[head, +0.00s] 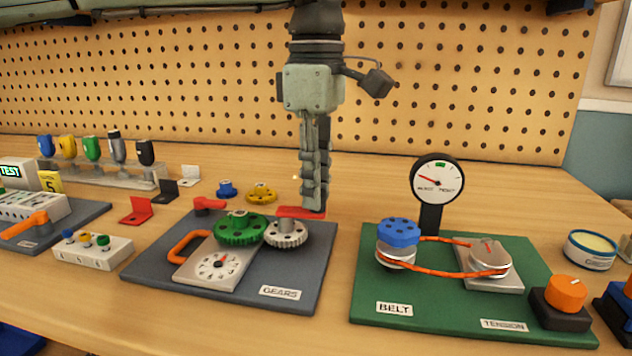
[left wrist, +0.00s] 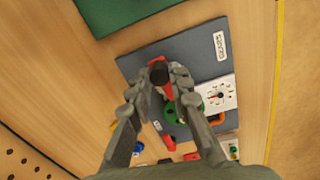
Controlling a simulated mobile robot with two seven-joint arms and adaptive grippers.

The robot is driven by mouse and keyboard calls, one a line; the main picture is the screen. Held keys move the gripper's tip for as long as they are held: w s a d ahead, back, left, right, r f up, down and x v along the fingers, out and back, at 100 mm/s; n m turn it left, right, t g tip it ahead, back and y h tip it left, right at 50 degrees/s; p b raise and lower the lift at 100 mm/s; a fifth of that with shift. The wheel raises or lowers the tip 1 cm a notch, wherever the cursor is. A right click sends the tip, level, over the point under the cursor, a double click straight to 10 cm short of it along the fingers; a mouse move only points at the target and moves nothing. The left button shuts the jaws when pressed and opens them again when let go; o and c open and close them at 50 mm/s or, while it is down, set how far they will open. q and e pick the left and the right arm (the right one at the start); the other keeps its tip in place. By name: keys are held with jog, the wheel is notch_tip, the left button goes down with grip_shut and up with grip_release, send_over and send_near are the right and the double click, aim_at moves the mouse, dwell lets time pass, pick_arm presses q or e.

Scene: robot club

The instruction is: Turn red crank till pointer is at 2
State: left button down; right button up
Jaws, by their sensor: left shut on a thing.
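The gears board (head: 255,285) is dark grey. It carries a green gear (head: 239,229), a pale metal gear (head: 286,234) and a white dial plate (head: 218,266) with a small red pointer. The digit at the pointer is too small to read. The red crank (head: 299,212) lies over the pale gear. My left gripper (head: 314,203) points down and is shut on the crank's handle at its right end. In the left wrist view, the dark handle top (left wrist: 158,72) shows between the fingertips (left wrist: 166,80). My right gripper is not in view.
A green belt board (head: 372,300) with a gauge (head: 437,180) lies to the right. Yellow (head: 261,194) and blue (head: 227,189) parts lie behind. Bare wood separates the two boards.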

pick_arm(q)
jog(key=shift+w+n, duration=0.45)
jog(key=shift+n, duration=0.75)
jog(key=shift+w+a+n+p, duration=0.1)
jog(key=shift+w+a+n, duration=0.55)
jog(key=shift+n, duration=1.9)
jog(key=shift+w+a+n+p, duration=0.1)
jog(key=shift+w+a+n, duration=0.6)
jog(key=shift+n, duration=1.8)
jog(key=shift+w+a+n+p, duration=0.1)
jog(key=shift+w+a+n, duration=0.55)
jog(key=shift+n, duration=1.9)
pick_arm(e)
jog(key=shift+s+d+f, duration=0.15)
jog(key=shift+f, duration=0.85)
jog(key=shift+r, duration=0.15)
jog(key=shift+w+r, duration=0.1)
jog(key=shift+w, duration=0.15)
